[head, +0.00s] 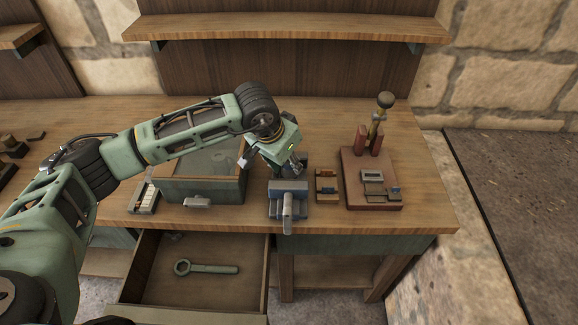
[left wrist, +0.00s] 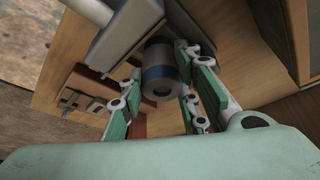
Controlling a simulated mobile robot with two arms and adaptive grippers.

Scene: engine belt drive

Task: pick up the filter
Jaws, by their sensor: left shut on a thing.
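The filter (left wrist: 162,78) is a short dark grey cylinder with a blue-grey band and a round hole in its near end. It shows in the left wrist view between the green fingers of my left gripper (left wrist: 172,100), which is shut on it. In the head view my left gripper (head: 296,169) points down just behind the blue-grey vise (head: 288,190), and it mostly hides the filter there. I cannot tell whether the filter touches the vise or the bench. My right gripper is in neither view.
A green-framed box with a glass top (head: 203,184) stands left of the vise. A small wooden holder (head: 326,190) and a red-brown stand with a knobbed lever (head: 372,200) are to the right. An open drawer (head: 255,285) below holds a green wrench (head: 207,269).

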